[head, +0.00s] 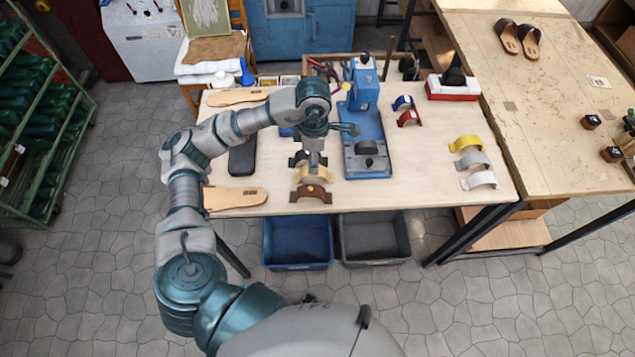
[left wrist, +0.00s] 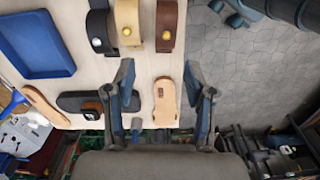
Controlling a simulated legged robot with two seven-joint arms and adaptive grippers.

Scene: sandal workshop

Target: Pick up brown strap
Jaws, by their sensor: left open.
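The brown strap (head: 311,192) is an arched piece near the front edge of the table, nearest me in a row with a tan strap (head: 314,174) and a black strap (head: 297,160). In the left wrist view the brown strap (left wrist: 167,25) is at the top, right of the tan strap (left wrist: 128,22) and the black strap (left wrist: 99,30). My left gripper (head: 314,150) is above the row, partly hiding the black and tan straps. In the wrist view the left gripper (left wrist: 160,88) is open and empty, its fingers wide apart. My right gripper is not in view.
A blue press (head: 366,120) stands just right of the straps. Wooden soles (head: 236,198) and a dark sole (head: 242,158) lie to the left. Blue (head: 297,243) and grey (head: 374,239) bins sit below the front edge. Yellow, grey and white straps (head: 478,180) lie far right.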

